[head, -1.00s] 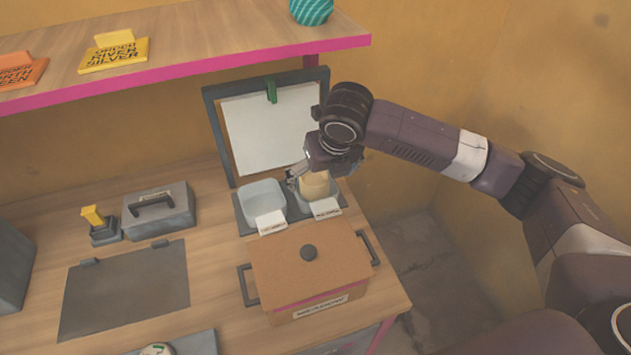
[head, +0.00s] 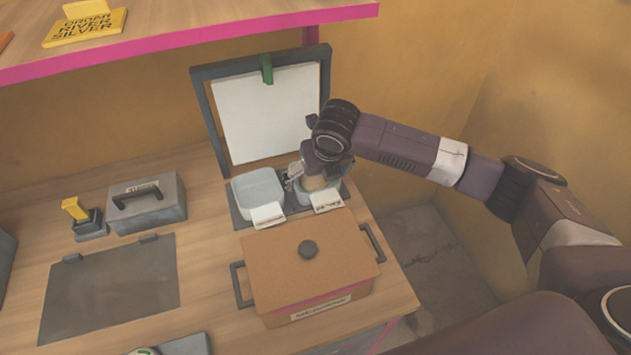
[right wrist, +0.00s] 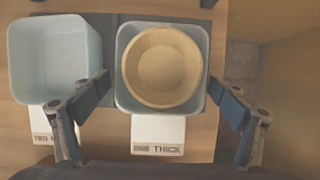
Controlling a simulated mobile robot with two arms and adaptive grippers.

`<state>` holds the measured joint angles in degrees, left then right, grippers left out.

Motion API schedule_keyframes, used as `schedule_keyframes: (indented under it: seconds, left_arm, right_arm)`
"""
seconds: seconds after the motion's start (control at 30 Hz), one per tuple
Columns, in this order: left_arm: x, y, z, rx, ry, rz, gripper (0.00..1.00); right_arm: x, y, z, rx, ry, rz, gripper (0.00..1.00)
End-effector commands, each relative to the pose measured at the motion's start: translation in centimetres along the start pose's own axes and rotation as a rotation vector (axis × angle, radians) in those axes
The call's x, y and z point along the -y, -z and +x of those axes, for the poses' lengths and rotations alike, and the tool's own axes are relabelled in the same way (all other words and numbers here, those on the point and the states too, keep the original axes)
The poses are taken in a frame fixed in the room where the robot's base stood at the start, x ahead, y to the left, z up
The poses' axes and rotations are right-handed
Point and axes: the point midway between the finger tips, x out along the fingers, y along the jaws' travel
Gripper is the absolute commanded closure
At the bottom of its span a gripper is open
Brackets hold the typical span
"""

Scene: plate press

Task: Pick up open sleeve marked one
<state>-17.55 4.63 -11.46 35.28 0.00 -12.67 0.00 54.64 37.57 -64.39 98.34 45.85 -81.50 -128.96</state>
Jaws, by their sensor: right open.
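No sleeve with a readable mark of one shows in either view. A tan, round, hollow-looking piece (right wrist: 163,68) sits in the right pale blue tray (right wrist: 133,103); I cannot tell if it is the sleeve, and no mark shows on it. In the head view it is mostly hidden behind my right gripper (head: 308,178). My right gripper is open in the right wrist view (right wrist: 160,88), with its fingers apart to the left and right of that tray and nothing between them held. My left gripper is out of view.
The left pale blue tray (head: 257,188) looks empty. A lidded brown box (head: 310,263) stands in front, and an upright framed white board (head: 265,118) behind. A grey case (head: 147,206) is at left.

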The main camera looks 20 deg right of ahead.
Motion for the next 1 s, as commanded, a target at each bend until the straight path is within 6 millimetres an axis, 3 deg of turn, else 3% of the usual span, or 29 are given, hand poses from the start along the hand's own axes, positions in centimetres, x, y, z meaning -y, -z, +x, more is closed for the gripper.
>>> schedule_keyframes:
  seconds: [0.17, 0.4, 0.7, 1.0]
  left_arm:
    - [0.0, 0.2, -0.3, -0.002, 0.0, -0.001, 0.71]
    - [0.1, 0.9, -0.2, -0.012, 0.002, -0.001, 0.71]
    - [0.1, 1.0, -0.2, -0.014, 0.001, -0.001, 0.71]
    - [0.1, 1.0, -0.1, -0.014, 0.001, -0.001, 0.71]
  right_arm:
    - [0.0, 0.0, 1.7, 0.0, 0.001, 0.0, 0.1]
    - [0.0, -0.1, 1.9, 0.002, 0.0, -0.001, 0.1]
    - [0.1, -0.1, 1.8, 0.002, 0.001, 0.0, 0.43]
    - [0.1, -0.4, 1.2, 0.006, 0.001, 0.0, 0.43]
